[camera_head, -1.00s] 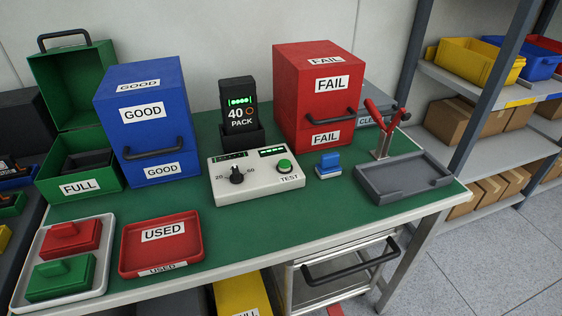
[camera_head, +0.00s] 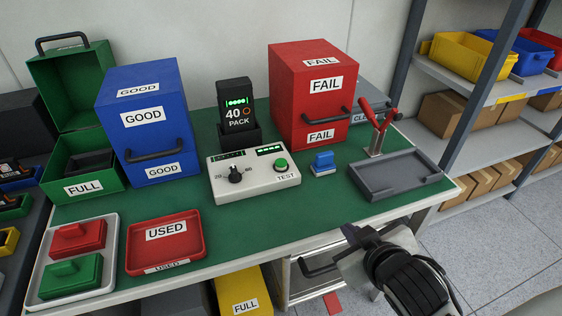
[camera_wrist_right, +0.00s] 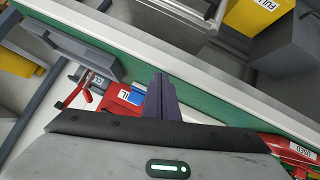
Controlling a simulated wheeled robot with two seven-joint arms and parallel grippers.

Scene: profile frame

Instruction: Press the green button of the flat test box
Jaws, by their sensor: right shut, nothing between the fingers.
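The flat test box (camera_head: 225,189) is a pale box lying on the green bench top in the head view. Its round green button (camera_head: 281,165) sits on the right part of its top, above the word TEST. A black dial (camera_head: 235,176) is to the left of the button. My right gripper (camera_head: 347,231) is in front of the bench's front edge, right of and nearer than the box, apart from it. Its fingers also show in the right wrist view (camera_wrist_right: 163,92), closed together and empty. I cannot make out the test box in that view. My left gripper is not in view.
A black 40 pack (camera_head: 236,104) stands behind the box. A blue-topped stamp-like block (camera_head: 323,160) lies right of it, then a grey tray (camera_head: 378,190) and red clamp (camera_head: 376,125). The blue GOOD (camera_head: 142,95) and red FAIL (camera_head: 300,100) boxes stand behind.

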